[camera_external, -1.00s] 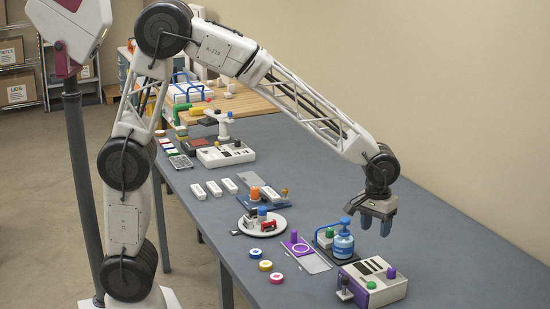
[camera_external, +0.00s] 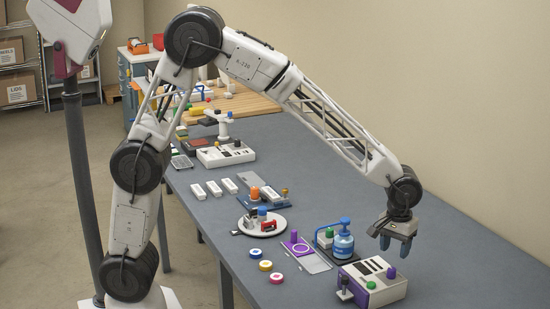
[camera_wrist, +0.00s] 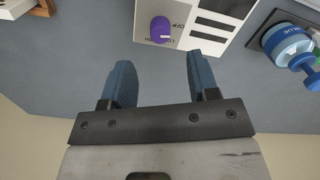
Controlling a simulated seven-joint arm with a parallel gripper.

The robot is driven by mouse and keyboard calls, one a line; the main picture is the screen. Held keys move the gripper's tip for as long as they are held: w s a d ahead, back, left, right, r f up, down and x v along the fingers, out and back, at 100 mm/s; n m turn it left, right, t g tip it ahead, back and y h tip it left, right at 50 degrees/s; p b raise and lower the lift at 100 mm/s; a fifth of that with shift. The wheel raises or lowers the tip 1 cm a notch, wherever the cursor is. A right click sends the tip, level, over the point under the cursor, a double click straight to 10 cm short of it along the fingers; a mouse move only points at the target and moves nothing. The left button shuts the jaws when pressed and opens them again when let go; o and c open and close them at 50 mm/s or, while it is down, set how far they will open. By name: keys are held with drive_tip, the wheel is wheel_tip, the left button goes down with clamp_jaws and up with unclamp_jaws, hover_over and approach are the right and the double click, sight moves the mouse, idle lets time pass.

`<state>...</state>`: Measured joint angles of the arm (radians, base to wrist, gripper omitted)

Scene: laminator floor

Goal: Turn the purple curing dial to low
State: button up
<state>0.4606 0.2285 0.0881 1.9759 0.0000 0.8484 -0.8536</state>
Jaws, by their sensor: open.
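In the wrist view the dial (camera_wrist: 160,29) shows just beyond my fingertips, with a pale pointer mark toward the lower right. Small lettering stands around it, too small to read surely. My gripper (camera_external: 395,247) is open and empty, above the back right end of the box. In the wrist view its two blue fingers (camera_wrist: 162,64) are spread, and the dial lies ahead of the gap between them, apart from both.
A green knob (camera_external: 371,285) and a dark lever (camera_external: 345,282) are on the same box. A blue pump bottle (camera_external: 343,243) stands close behind it. A purple peg (camera_external: 294,237) and coloured rings (camera_external: 265,265) lie left. The table (camera_external: 450,265) is clear to the right.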

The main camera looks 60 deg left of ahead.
sight(392, 269)
drive_tip(key=shift+f, duration=3.7)
drive_tip(key=c, duration=0.9)
drive_tip(key=shift+m, duration=0.5)
drive_tip(key=m, duration=0.5)
drive_tip(key=shift+m, duration=0.3)
drive_tip(key=m, duration=0.5)
drive_tip(key=shift+m, duration=0.3)
